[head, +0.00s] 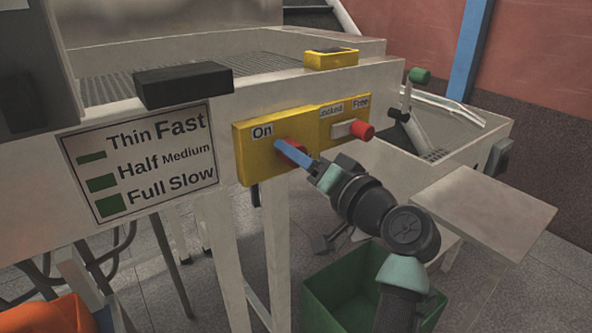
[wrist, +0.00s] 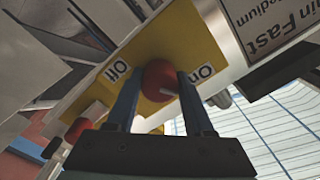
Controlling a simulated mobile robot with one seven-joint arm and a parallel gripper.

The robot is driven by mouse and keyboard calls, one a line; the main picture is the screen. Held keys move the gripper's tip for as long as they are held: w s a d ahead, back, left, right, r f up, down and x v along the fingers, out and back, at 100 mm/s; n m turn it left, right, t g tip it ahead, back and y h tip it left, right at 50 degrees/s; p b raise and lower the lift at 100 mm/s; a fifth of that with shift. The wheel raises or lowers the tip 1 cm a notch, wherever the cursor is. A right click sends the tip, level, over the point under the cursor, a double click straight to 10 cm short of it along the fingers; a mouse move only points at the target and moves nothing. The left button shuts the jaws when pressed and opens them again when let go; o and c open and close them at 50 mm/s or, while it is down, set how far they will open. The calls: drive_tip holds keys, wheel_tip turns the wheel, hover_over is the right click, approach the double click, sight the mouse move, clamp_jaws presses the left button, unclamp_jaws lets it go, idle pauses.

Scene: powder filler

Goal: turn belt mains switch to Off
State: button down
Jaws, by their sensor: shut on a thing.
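The belt mains switch is a red knob (head: 297,152) on a yellow panel (head: 250,169) at the front of the white machine. An "On" label (head: 262,131) sits at its upper left in the head view. My gripper (head: 281,145) reaches it from the lower right, its blue fingers hiding part of the knob and the "Off" label. In the wrist view, the gripper (wrist: 157,77) has one finger on each side of the red knob (wrist: 160,82) and is shut on it. There, the "Off" label (wrist: 119,68) is left of the knob and "On" (wrist: 206,72) right. The knob's exact setting is unclear.
Close right of the knob is a second switch with a red end (head: 362,131), labelled "Locked" and "Free". A black box (head: 183,85) and a speed sign (head: 143,163) are to the left. A green bin (head: 335,290) and a flat shelf (head: 485,205) lie below and right.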

drive_tip(key=shift+f+n+b, duration=0.1)
drive_tip(key=shift+n+b, duration=0.75)
drive_tip(key=shift+n, duration=0.25)
drive_tip(key=shift+c, duration=1.5)
unclamp_jaws()
drive_tip(key=p+v, duration=0.1)
drive_tip(key=v, duration=1.2)
drive_tip(key=shift+p, duration=0.3)
